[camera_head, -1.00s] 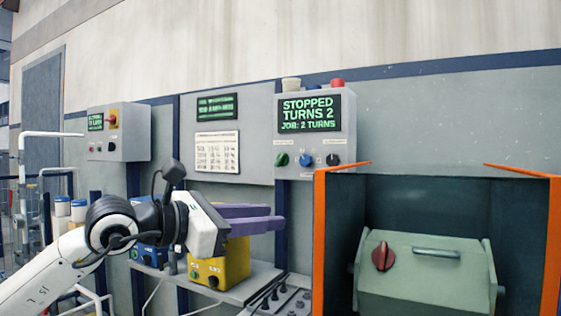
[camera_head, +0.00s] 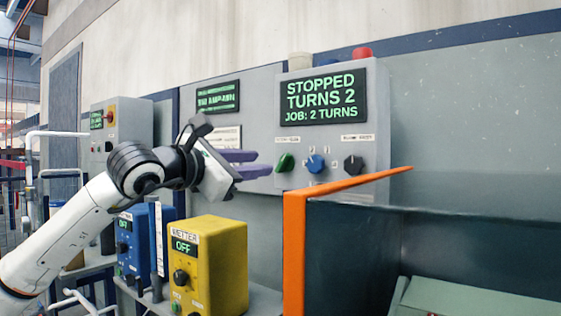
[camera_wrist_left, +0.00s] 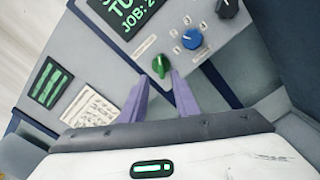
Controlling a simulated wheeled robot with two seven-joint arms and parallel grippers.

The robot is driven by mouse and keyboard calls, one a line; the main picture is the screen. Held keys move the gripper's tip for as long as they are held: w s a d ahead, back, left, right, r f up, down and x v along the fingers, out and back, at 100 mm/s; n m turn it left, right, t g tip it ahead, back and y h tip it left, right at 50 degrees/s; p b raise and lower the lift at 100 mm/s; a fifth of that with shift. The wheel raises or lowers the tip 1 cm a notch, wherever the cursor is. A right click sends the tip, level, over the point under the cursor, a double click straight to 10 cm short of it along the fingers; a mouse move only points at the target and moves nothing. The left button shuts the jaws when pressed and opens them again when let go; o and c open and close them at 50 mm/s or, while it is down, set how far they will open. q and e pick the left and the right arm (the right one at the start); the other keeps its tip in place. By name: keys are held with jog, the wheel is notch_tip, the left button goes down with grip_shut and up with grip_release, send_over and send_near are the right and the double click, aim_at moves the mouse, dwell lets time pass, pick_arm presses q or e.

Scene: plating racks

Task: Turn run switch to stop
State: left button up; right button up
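A grey control box (camera_head: 333,186) on the wall has a screen (camera_head: 322,95) reading "STOPPED TURNS 2 JOB: 2 TURNS". Below the screen sit a green switch (camera_head: 285,162), a blue knob (camera_head: 316,163) and a black knob (camera_head: 353,164). The label above the green switch is too small to read surely. My left gripper (camera_head: 254,163) is open, with purple fingers pointing at the green switch from its left. In the left wrist view, the green switch (camera_wrist_left: 161,66) lies just ahead of and between the fingertips (camera_wrist_left: 162,74). Nothing is between the fingers. My right gripper is out of view.
A yellow box (camera_head: 222,265) marked OFF and a blue box (camera_head: 135,243) stand below my left arm. An orange-edged enclosure (camera_head: 296,250) rises at right, below the control box. Another wall box (camera_head: 130,140) is at far left. A printed sheet (camera_wrist_left: 92,110) hangs beside the control box.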

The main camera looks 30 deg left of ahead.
aim_at(281, 162)
pick_arm(q)
jog(key=w, duration=0.2)
jog(key=w+p, duration=0.1)
jog(key=w, duration=0.2)
jog(key=w+d, duration=0.1)
jog(key=w, duration=0.1)
jog(key=shift+w, duration=0.3)
grip_shut()
